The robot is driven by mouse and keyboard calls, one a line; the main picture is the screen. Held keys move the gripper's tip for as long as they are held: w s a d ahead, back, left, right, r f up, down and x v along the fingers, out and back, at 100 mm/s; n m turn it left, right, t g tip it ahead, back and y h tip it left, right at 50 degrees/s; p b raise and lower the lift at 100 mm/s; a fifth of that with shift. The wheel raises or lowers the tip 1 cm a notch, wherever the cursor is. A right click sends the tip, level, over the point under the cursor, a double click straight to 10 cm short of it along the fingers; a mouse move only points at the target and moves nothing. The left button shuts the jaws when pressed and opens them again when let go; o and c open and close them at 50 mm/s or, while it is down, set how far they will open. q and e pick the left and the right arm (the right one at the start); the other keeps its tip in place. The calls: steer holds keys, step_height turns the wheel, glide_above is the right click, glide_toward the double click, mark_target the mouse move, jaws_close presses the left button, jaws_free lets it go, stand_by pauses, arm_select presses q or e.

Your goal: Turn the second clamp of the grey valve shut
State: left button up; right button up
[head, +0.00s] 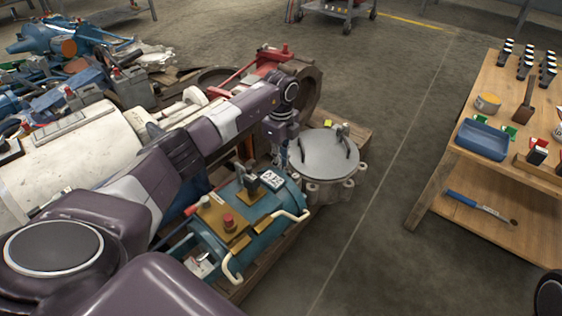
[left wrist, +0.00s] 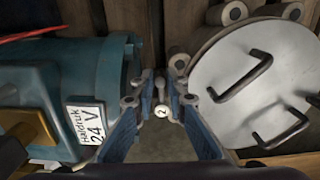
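The grey valve (head: 325,152) is a round, flanged body with a flat light-grey lid and dark handles, beside the teal motor. Its lid also fills the right of the left wrist view (left wrist: 233,62). My left gripper (head: 284,156) points down at the valve's left side. In the left wrist view its two blue fingers (left wrist: 160,88) stand apart, with a small metal clamp lever and a round tag marked 2 (left wrist: 161,112) showing between them. A gap seems to show on each side of the lever. My right gripper is out of view.
The teal motor (head: 254,226) with a 24 V label stands close left of the valve. A red-handled part with a dark ring (head: 305,85) lies behind. A wooden bench (head: 472,182) with small items stands right. Floor between bench and valve is clear.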

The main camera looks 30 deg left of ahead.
arm_select(q)
jaws_close()
